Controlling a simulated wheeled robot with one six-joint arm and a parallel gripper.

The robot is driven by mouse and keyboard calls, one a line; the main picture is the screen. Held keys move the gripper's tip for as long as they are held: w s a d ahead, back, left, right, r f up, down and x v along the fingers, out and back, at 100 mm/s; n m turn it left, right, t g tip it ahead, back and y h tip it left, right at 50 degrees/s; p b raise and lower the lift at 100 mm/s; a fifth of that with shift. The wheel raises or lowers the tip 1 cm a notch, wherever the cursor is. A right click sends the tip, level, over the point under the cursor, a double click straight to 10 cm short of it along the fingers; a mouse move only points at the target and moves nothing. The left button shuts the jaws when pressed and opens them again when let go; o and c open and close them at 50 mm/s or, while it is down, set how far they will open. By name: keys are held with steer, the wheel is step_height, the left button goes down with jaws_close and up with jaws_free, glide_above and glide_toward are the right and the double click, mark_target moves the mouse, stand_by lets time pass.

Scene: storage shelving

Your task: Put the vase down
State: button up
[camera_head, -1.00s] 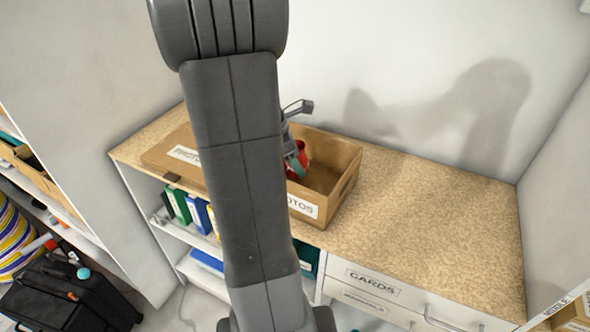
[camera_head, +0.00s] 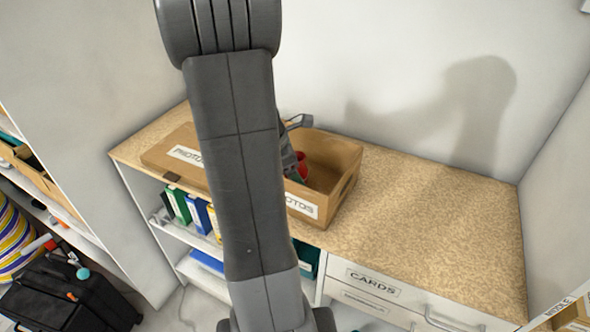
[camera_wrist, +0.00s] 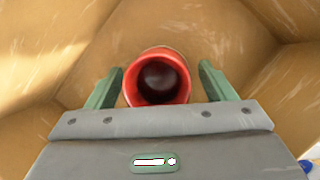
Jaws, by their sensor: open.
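The red vase (camera_wrist: 158,77) stands inside the open cardboard box, its round mouth facing the wrist camera. In the head view only a bit of the vase (camera_head: 302,166) shows, the rest hidden behind my arm and the box wall. My gripper (camera_wrist: 159,88) is open around the vase, with one green finger on each side. A gap shows between each finger and the vase. In the head view my gripper (camera_head: 290,158) is mostly hidden behind my arm. The box (camera_head: 340,196) labelled PHOTOS sits on the speckled countertop.
The countertop (camera_head: 430,205) right of the box is clear. A cardboard lid (camera_head: 160,155) lies left of the box. Below are binders (camera_head: 196,212) and a CARDS drawer (camera_head: 372,284). A white wall (camera_head: 400,60) stands behind.

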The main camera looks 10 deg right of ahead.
steer(key=shift+r, duration=0.25)
steer(key=v, duration=1.1)
steer(key=shift+a+r+p, duration=0.15)
steer(key=shift+r+p, duration=0.2)
steer(key=shift+r, duration=0.05)
